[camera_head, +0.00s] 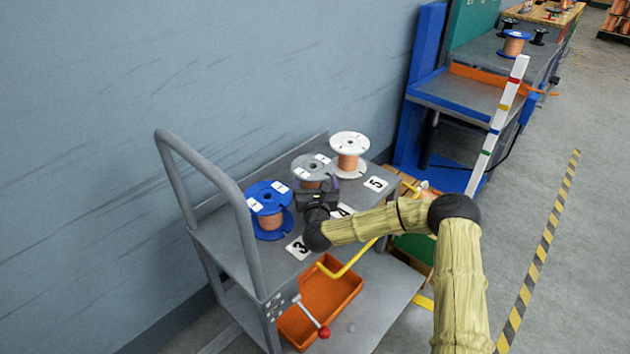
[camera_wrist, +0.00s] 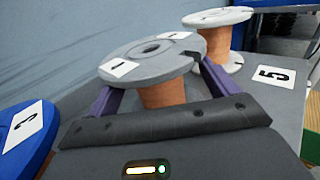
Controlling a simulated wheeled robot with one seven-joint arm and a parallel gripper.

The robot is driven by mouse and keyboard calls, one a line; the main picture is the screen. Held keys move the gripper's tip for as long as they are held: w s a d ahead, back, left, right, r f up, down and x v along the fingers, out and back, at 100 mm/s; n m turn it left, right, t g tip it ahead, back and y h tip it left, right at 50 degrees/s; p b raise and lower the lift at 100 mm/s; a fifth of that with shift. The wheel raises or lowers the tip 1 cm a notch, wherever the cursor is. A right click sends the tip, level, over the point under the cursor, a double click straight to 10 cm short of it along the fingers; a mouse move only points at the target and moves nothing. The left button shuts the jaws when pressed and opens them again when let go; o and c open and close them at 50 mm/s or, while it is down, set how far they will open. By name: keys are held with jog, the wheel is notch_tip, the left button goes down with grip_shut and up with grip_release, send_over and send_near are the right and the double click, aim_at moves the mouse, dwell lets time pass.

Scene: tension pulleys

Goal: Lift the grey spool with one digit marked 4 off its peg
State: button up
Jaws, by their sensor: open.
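The grey spool (camera_head: 312,162) with a copper-coloured winding stands on the cart top between a blue and a white spool. In the wrist view the grey spool (camera_wrist: 150,60) fills the middle. Its top flange carries small white labels; the digit on them is too blurred to read surely. My gripper (camera_head: 322,186) is at the near side of this spool. In the wrist view my gripper (camera_wrist: 160,90) is open, with a purple finger on each side of the winding, the tips partly hidden by the top flange. Gaps show beside the winding. The peg is hidden.
The blue spool (camera_head: 269,208) stands close on the left, the white spool (camera_head: 349,152) close on the right. Number cards 3 (camera_head: 298,248) and 5 (camera_head: 376,184) lie on the cart top. The cart's grey handle (camera_head: 235,200) rises at left; an orange bin (camera_head: 335,297) sits below.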

aim_at(313, 172)
jog(key=shift+w+a, duration=0.1)
jog(key=shift+w, duration=0.3)
jog(key=shift+w+a, duration=0.15)
jog(key=shift+a, duration=0.35)
jog(key=shift+d+r, duration=0.15)
jog(key=shift+d, duration=0.1)
jog(key=c, duration=1.5)
jog(key=shift+o, duration=0.2)
jog(key=shift+r+p, duration=0.9)
jog(key=shift+r, duration=0.9)
